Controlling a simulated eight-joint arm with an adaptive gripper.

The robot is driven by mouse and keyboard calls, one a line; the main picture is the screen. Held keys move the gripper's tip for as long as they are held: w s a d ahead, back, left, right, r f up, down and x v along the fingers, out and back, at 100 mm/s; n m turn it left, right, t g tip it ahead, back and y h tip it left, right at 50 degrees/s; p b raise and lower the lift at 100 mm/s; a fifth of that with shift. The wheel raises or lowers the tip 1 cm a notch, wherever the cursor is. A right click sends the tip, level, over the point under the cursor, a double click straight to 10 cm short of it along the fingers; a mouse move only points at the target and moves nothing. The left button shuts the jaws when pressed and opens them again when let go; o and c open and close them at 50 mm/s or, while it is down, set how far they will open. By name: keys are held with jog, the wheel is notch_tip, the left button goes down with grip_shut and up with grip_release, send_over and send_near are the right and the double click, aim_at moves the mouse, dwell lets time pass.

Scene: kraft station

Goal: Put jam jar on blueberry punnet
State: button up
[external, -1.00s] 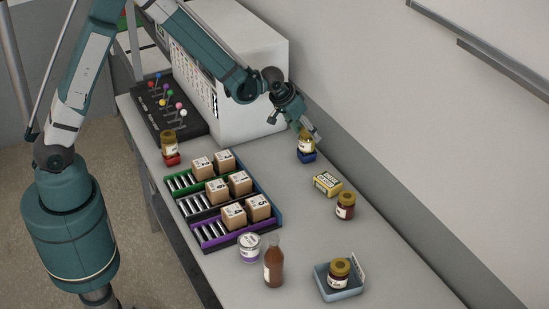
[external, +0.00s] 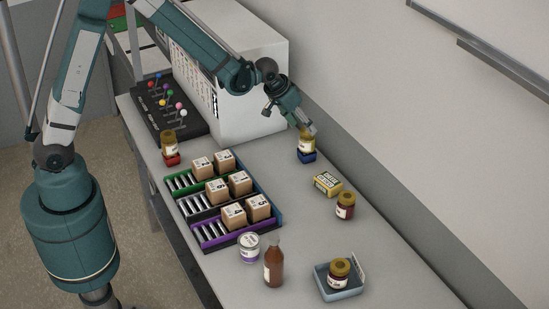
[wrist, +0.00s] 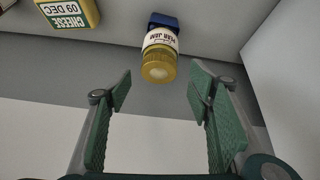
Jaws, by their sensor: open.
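A jam jar (external: 306,138) with a gold lid sits on a small blue punnet (external: 306,156), which looks like the blueberry punnet, near the wall. In the wrist view the jar (wrist: 160,60) reads "PEAR JAM", and the blue punnet (wrist: 163,20) shows at its base. My gripper (external: 311,130) is at the jar's lid in the external view. In the wrist view my gripper (wrist: 160,98) is open and empty, with the jar beyond the fingertips and apart from them. Whether a finger touches the lid cannot be told from outside.
Another jar stands on a red punnet (external: 171,160). A yellow cheese box (external: 327,184) and a dark red jar (external: 345,207) stand nearby. A jar (external: 339,268) sits in a grey-blue tray (external: 345,294). A box rack, brown bottle (external: 273,265) and white machine (external: 240,70) flank the counter.

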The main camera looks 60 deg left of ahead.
jog(key=v, duration=0.8)
dwell(0.9)
jog(key=s+a+r, duration=0.2)
jog(key=s+r, duration=0.4)
jog(key=s, duration=0.3)
jog(key=s+a+r, duration=0.1)
jog(key=s+r, duration=0.6)
jog(key=s, duration=0.2)
jog(key=s+a+m+t, duration=0.1)
jog(key=s+a, duration=0.1)
jog(key=s, duration=2.1)
jog(key=shift+r+m, duration=0.3)
jog(key=shift+r, duration=0.05)
